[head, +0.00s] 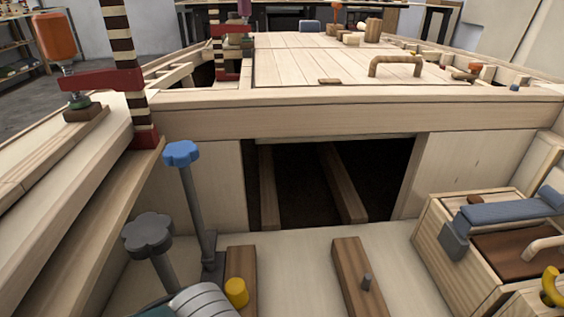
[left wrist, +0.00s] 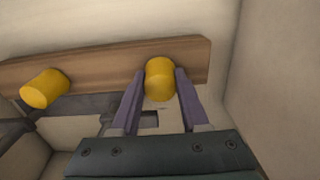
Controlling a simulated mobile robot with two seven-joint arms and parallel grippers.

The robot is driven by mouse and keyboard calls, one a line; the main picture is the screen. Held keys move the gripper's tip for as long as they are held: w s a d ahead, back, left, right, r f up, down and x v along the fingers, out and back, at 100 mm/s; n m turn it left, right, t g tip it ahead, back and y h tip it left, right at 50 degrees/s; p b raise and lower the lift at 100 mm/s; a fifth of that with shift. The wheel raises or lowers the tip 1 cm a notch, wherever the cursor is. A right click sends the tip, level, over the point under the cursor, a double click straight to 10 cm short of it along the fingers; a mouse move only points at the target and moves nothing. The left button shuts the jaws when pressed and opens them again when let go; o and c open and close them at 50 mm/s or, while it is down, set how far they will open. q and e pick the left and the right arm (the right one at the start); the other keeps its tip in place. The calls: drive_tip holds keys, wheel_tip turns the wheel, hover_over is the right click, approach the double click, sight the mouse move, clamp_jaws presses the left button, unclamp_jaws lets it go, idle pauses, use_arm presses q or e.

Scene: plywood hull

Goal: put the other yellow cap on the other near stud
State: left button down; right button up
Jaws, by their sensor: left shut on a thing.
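In the left wrist view, my left gripper (left wrist: 159,72) has its two purple fingers shut on a yellow cap (left wrist: 160,82). The held cap is in front of or against a wooden bar (left wrist: 110,58), near the bar's right end; whether it touches the bar or a stud I cannot tell. Another yellow cap (left wrist: 43,89) is at the left end of the same view, beside the bar. In the head view, one yellow cap (head: 236,292) shows at the left wooden block. My right gripper is not in view.
A blue-knobbed lever (head: 182,153) and a grey-knobbed lever (head: 148,235) stand at the left. A wooden box (head: 440,240) with a blue-grey handle (head: 510,210) is at the right. A dark opening (head: 300,185) lies behind the blocks. The pale floor between the blocks is clear.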

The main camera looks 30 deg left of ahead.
use_arm(q)
drive_tip(key=shift+f, duration=0.1)
drive_tip(key=shift+f, duration=0.15)
drive_tip(key=shift+c, duration=2)
unclamp_jaws()
drive_tip(key=s+a+r+m+t+p, duration=0.1)
drive_tip(key=r+m+p, duration=0.3)
drive_tip(key=r+m, duration=0.9)
drive_tip(key=s+a+r+m+t+p, duration=0.2)
drive_tip(key=s+r+m+p, duration=0.2)
drive_tip(key=r+m, duration=0.9)
wheel_tip(320, 180, up, 3)
drive_tip(key=shift+a+t, duration=0.3)
drive_tip(key=shift+a, duration=0.05)
